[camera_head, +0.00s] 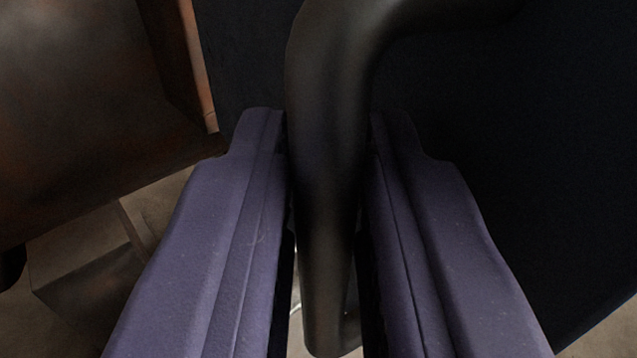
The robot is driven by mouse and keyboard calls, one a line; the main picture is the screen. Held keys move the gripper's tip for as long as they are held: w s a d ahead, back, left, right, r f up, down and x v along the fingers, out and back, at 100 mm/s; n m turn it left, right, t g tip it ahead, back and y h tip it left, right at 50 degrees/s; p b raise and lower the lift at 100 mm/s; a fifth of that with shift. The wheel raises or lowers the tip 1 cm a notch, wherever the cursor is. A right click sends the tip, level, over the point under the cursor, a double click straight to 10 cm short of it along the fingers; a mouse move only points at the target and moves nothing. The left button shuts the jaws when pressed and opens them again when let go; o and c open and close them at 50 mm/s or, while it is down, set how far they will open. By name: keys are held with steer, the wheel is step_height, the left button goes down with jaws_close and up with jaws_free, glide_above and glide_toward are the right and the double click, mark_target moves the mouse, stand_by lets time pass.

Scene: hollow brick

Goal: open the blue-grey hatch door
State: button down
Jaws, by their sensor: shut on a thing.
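The blue-grey hatch door (530,170) shows as a very dark blue panel filling the right side and upper middle of the view. A dark, rounded handle (335,60) stands out in front of it, bending to the right at the top and running down between my fingers. My gripper (326,135) has two purple fingers, one on each side of the handle, and is shut on it. The handle's lower end shows between the fingers near the bottom edge. The door's hinge is not in view.
A brown, rusty-looking panel (80,110) with an upright edge stands at the left, beside the door. Below it is a lighter tan floor or block surface (85,255). A pale surface also shows at the bottom right corner, under the door's lower edge.

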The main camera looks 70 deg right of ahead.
steer(key=c, duration=1.2)
jaws_free()
steer(key=shift+d, duration=0.15)
steer(key=v, duration=0.8)
steer(key=shift+w, duration=0.1)
